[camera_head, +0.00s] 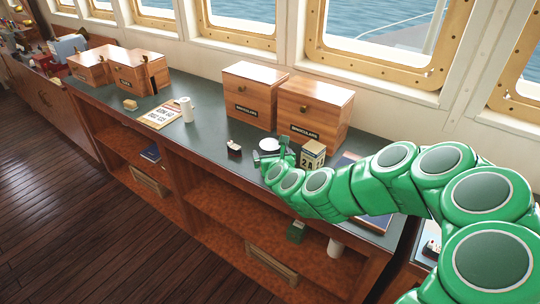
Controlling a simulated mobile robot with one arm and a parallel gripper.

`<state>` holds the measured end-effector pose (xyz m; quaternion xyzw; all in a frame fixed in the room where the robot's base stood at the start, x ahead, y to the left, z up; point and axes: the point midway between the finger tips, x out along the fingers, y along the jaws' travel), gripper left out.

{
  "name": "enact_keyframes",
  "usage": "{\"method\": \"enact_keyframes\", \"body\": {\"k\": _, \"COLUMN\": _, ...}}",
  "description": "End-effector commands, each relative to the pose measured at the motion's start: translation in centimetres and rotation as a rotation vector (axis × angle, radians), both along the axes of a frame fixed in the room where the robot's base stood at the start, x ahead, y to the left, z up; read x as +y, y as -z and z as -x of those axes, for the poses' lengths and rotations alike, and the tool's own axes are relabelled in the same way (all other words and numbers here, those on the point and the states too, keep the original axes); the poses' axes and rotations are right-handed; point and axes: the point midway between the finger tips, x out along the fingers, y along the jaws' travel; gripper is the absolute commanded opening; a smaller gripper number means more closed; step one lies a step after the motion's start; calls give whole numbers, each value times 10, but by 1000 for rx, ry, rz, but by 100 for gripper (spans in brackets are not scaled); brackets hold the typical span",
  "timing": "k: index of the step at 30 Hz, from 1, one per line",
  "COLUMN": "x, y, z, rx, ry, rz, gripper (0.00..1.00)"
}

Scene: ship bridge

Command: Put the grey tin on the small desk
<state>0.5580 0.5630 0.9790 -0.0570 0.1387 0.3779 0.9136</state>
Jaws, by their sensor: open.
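My green gripper (277,156) is open above the front part of the long counter (215,125), and its fingers hide part of what lies behind. A small round pale-grey thing (268,144) sits on the counter just behind the fingers. It may be the grey tin, but it is too small to be sure. I cannot tell whether the fingers touch it. Nothing shows clearly held. I cannot make out which piece is the small desk. A lower surface (428,250) shows at the right, partly behind my arm.
A box marked "2A" (312,154) stands right of the gripper, a small dark-and-white item (234,148) left. Binoculars boxes (315,108) stand behind. Wooden floor (75,190) is clear.

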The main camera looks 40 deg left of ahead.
Motion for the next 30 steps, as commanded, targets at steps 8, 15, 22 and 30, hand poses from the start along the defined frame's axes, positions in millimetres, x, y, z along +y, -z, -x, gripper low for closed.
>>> {"method": "enact_keyframes", "body": {"k": 8, "x": 20, "y": 6, "z": -21, "rx": -5, "ry": 1, "rz": 1, "gripper": 100}}
{"method": "enact_keyframes", "body": {"k": 15, "x": 28, "y": 10, "z": -27, "rx": 0, "ry": -2, "rz": 0, "gripper": 100}}
{"method": "enact_keyframes", "body": {"k": 22, "x": 28, "y": 10, "z": -27, "rx": -1, "ry": -1, "rz": 0, "gripper": 100}}
{"method": "enact_keyframes", "body": {"k": 30, "x": 27, "y": 10, "z": -28, "rx": -1, "ry": -1, "rz": 0, "gripper": 60}}
